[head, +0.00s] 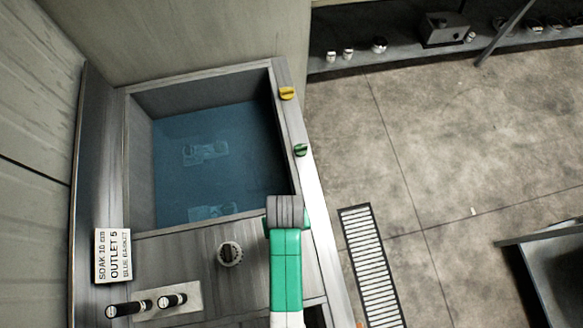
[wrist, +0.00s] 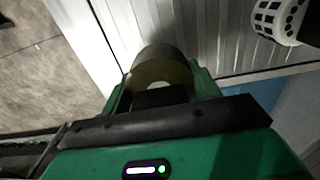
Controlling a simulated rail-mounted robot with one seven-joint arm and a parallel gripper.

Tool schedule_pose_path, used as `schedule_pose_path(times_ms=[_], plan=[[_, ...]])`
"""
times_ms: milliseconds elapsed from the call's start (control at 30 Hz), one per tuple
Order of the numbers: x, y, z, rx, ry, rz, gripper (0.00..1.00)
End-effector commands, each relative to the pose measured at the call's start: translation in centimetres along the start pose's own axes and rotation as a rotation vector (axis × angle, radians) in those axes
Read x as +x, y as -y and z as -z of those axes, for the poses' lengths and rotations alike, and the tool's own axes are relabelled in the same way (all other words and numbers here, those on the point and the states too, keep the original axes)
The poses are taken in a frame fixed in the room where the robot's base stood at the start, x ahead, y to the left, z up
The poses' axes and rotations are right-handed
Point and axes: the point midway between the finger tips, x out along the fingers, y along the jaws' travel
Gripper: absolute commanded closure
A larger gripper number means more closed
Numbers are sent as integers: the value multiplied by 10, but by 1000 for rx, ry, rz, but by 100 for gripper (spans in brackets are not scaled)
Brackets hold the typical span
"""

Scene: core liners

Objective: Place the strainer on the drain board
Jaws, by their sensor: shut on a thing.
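My gripper (wrist: 162,92) is shut on a round, hollow olive-brown piece (wrist: 163,54), held above the ribbed pale drain board (wrist: 205,30). I cannot tell whether this piece is the strainer; no holes show in its wall. In the head view the drain board (head: 185,262) lies in front of the water basin, and my green arm (head: 286,268) reaches over its right side. My fingertips are hidden there. A white slotted cup (wrist: 276,20) with dark contents stands on the board; in the head view it appears as a small round shape (head: 230,254).
The basin (head: 140,165) holds blue water (head: 235,135) with pale objects under it. Yellow (head: 287,93) and green (head: 301,150) knobs sit on its right rim. Concrete floor lies right.

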Motion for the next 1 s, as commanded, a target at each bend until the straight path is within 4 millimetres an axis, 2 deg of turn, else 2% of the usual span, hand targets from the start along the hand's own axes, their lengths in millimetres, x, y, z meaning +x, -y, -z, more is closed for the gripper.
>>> schedule_pose_path(times_ms=[67, 233, 333, 400, 500, 900, 933, 1000], plan=[[0, -4, -9, 1, 0, 1, 64], [1, -6, -14, 0, -2, 0, 64], [6, -11, -27, 1, 1, 1, 64], [23, -10, -25, 0, 2, 1, 64], [35, -10, -25, 0, 0, 0, 64], [42, -10, -24, -1, -1, 0, 64], [41, -10, -24, -1, -1, 0, 33], [41, -10, -24, -1, -1, 0, 19]])
